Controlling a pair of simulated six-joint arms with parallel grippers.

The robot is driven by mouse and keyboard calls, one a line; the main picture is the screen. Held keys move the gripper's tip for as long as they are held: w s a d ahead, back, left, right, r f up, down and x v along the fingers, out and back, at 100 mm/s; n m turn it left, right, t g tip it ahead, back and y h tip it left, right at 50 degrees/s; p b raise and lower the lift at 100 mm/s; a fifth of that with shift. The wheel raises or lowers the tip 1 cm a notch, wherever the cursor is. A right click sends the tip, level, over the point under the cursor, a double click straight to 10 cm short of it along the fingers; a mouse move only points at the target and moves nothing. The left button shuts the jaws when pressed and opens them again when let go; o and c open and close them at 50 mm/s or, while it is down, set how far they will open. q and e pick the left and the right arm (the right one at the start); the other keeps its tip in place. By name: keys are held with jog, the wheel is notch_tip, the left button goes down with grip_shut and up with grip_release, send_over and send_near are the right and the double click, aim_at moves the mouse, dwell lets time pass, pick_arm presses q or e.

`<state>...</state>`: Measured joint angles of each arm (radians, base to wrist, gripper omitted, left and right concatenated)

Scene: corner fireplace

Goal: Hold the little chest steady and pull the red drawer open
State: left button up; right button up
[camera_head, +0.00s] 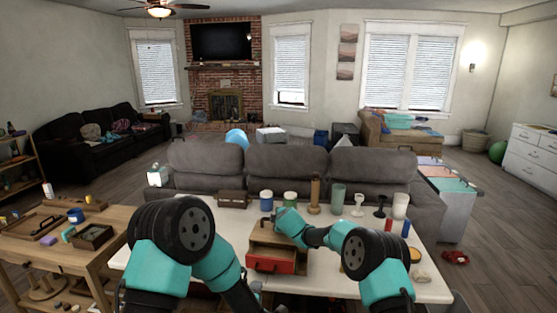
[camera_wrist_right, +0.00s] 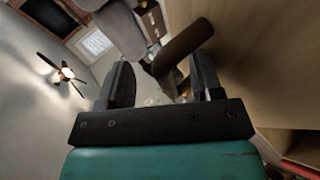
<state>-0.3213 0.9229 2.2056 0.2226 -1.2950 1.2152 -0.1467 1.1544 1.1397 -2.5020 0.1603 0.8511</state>
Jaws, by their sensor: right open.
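The little wooden chest (camera_head: 262,235) stands on the white table, partly hidden by my right forearm. Its red drawer (camera_head: 286,267) faces me, with a dark handle on its front; how far out it stands is hard to tell. In the right wrist view the chest's wooden surface (camera_wrist_right: 260,70) fills the right side, with a red strip of drawer (camera_wrist_right: 303,146) low in the corner. My right gripper (camera_wrist_right: 158,85) is open beside the chest, with a brown rounded piece beyond and between its fingers. My left gripper (camera_head: 257,288) is low in front of the drawer, small and mostly hidden.
Jars, a brown bottle (camera_head: 315,194), a green cup (camera_head: 338,198) and other items line the back of the white table (camera_head: 225,222). A brown box (camera_head: 232,198) stands behind left. A wooden side table (camera_head: 65,250) with trays is at left. A grey sofa stands behind.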

jog(key=v, duration=1.1)
jog(key=shift+s+r, duration=0.2)
jog(key=shift+s, duration=0.1)
jog(key=shift+d, duration=0.2)
